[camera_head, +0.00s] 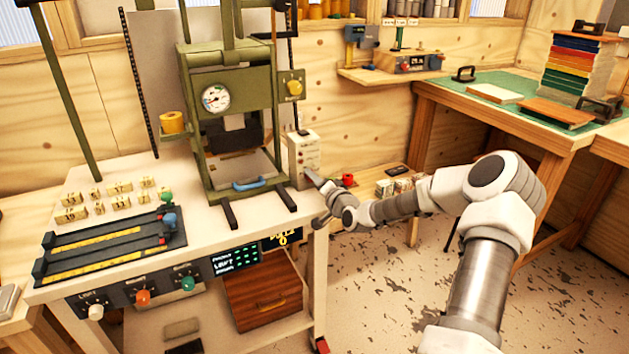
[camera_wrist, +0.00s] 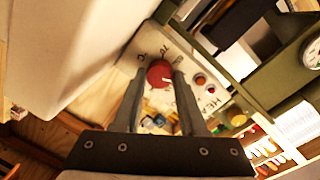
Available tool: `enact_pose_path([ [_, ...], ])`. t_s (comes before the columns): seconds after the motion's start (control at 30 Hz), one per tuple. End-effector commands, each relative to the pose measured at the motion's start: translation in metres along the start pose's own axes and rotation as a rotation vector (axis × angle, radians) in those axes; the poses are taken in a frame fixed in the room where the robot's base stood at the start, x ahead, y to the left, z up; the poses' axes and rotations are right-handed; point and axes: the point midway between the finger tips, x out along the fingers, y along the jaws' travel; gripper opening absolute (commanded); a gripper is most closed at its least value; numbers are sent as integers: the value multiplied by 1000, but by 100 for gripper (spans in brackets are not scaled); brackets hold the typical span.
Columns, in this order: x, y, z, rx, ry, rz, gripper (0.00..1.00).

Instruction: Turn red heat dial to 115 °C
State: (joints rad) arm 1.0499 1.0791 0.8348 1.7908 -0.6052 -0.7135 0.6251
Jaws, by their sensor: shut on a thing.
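The red heat dial (camera_wrist: 159,73) is a round red knob on the pale face of a control box (camera_wrist: 199,64) in the wrist view. My gripper (camera_wrist: 160,79) has one finger on each side of the dial and is shut on it. Printed scale marks and letters surround the dial, but its exact setting is too small to read. In the head view, my gripper (camera_head: 314,180) reaches the front of the control box (camera_head: 303,150), to the right of the green press (camera_head: 230,110). The dial is hard to make out there.
The press has a round gauge (camera_head: 216,98) and a blue handle (camera_head: 262,183). The white bench (camera_head: 135,204) carries brass type pieces and a dark tray. A green-topped table (camera_head: 455,91) stands at right.

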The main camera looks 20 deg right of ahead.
Motion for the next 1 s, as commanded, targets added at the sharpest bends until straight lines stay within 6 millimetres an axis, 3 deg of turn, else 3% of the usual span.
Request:
enact_pose_path([
  [0.6,0,5,0,571,-40,-33,0],
  [1.0,0,4,0,795,-59,-46,0],
])
